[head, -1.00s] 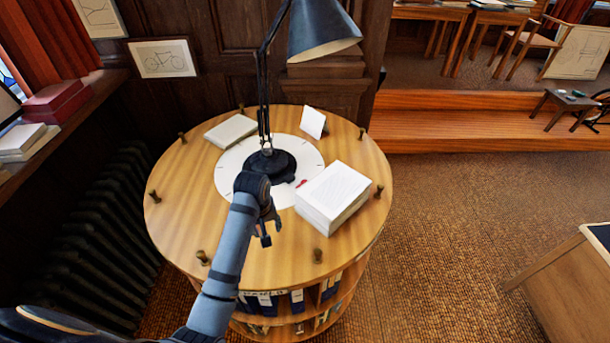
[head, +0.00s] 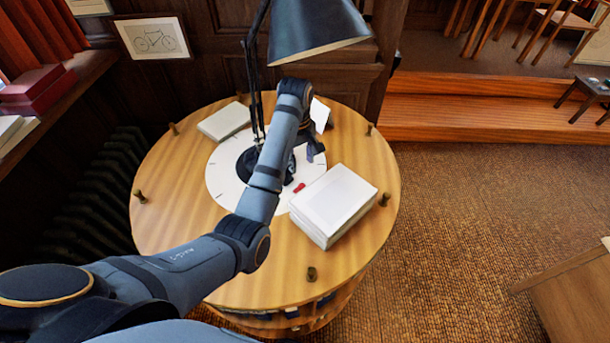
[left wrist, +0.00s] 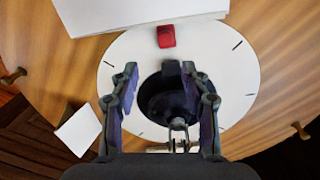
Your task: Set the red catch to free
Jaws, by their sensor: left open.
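The red catch (head: 299,187) is a small red piece on the white dial disc (head: 225,180) of the round wooden table, just left of a thick white paper stack. In the left wrist view the catch (left wrist: 166,36) lies at the disc's edge beside the paper, beyond my fingertips. My left gripper (left wrist: 160,78) is open and empty, with its fingers over the dark lamp base (left wrist: 160,97). In the head view my left gripper (head: 313,150) is above the disc, behind the catch and apart from it. My arm hides part of the disc and lamp base.
A black desk lamp (head: 315,35) rises from the disc, its arm close to my left arm. The thick paper stack (head: 335,200), a thinner pad (head: 223,121) and a white card (head: 320,114) surround the disc. Several small pegs (head: 311,273) stand around the table rim.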

